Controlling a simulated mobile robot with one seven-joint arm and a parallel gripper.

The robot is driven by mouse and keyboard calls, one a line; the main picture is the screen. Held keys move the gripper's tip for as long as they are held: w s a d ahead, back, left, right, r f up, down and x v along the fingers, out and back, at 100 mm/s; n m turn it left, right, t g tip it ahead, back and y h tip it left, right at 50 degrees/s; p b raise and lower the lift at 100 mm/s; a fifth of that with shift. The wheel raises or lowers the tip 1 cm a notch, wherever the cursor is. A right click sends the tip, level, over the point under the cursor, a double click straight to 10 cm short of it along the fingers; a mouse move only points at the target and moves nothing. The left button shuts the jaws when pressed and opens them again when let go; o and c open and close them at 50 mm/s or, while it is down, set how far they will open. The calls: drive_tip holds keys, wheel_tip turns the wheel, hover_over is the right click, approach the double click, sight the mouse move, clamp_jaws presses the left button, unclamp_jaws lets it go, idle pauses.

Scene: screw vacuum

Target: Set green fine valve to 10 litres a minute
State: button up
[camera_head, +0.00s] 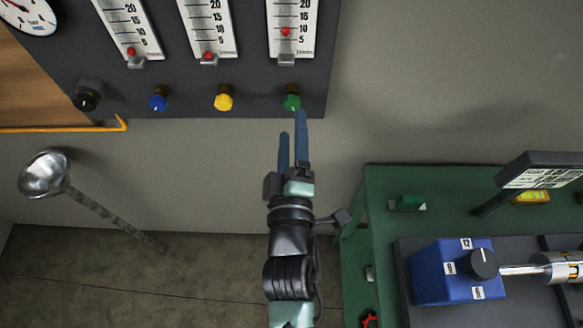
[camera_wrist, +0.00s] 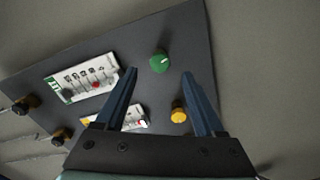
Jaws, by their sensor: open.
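The green fine valve (camera_head: 292,102) is a small round knob at the lower right of the dark wall panel. It also shows in the wrist view (camera_wrist: 159,61), with a pale mark on its face. Above it is the right flow meter (camera_head: 292,20), whose red float (camera_head: 286,31) sits about level with the 10 mark. My gripper (camera_head: 292,124) is open and empty, its blue fingertips just below the green knob in the head view. In the wrist view the knob appears between and slightly beyond the fingertips (camera_wrist: 160,72); contact is not visible.
A yellow knob (camera_head: 223,98), a blue knob (camera_head: 158,99) and a black knob (camera_head: 86,97) lie left along the panel. Their two meters have floats low. A green bench (camera_head: 380,215) with a blue box (camera_head: 455,272) stands at right. A metal funnel-shaped piece (camera_head: 45,174) stands left.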

drive_tip(key=s+b, duration=0.1)
drive_tip(key=s, duration=0.6)
drive_tip(key=shift+b, duration=0.35)
drive_tip(key=w+r+m+t+h, duration=0.1)
drive_tip(key=w+r+m+t, duration=0.2)
drive_tip(key=r, duration=0.8)
drive_tip(key=w+r+m+t, duration=0.1)
drive_tip(key=w+r+m, duration=0.3)
drive_tip(key=r, duration=0.8)
drive_tip(key=s+r+m+t, duration=0.2)
drive_tip(key=s+r+m, duration=0.1)
drive_tip(key=r, duration=0.8)
drive_tip(key=s+r+m+t+y, duration=0.1)
drive_tip(key=s+r+m+t, duration=0.2)
drive_tip(key=r, duration=0.9)
drive_tip(key=shift+s+r, duration=0.2)
drive_tip(key=shift+s, duration=0.45)
drive_tip(key=shift+d+f, duration=0.1)
